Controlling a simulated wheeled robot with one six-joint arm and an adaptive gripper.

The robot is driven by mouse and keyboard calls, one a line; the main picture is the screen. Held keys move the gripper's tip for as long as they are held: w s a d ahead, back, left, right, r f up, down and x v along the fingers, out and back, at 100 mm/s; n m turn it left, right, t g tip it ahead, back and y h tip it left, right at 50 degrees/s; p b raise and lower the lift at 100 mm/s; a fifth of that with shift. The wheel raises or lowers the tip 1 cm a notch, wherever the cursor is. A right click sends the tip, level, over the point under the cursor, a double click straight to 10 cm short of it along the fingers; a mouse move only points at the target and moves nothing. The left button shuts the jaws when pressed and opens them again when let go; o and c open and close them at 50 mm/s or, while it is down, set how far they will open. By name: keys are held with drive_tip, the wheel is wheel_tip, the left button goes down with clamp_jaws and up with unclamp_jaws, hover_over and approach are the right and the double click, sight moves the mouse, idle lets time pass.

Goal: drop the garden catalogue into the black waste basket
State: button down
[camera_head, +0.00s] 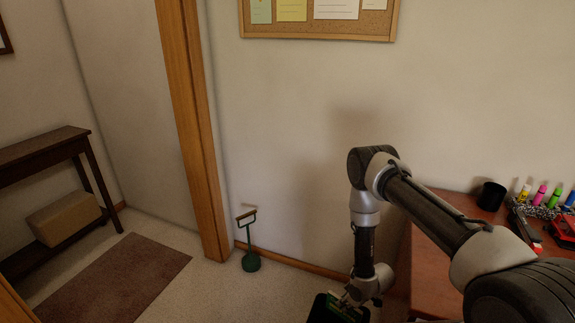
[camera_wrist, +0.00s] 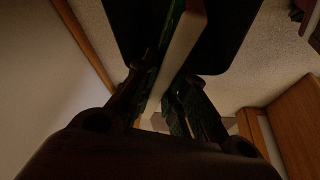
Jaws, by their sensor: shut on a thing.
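My gripper (camera_head: 354,294) points down at the bottom of the head view and is shut on the garden catalogue (camera_head: 342,309), of which a green part shows. In the wrist view, the catalogue (camera_wrist: 183,45) stands edge-on between the two fingers of my gripper (camera_wrist: 166,78), with a pale page edge and a green cover. The black waste basket (camera_head: 320,309) is right below my gripper, cut by the frame's lower edge. It also shows as a dark shape behind the catalogue in the wrist view (camera_wrist: 232,45). I cannot tell how far the catalogue is inside the rim.
A reddish desk (camera_head: 436,272) stands to the right, with a black cup (camera_head: 491,196), several markers (camera_head: 541,194) and a red item (camera_head: 565,229). A green weighted stand (camera_head: 250,261) is by the wall. A brown rug (camera_head: 118,280) and a dark shelf with a box (camera_head: 63,218) are left.

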drive_tip(key=c, duration=1.4)
unclamp_jaws()
wheel_tip(320, 180, up, 10)
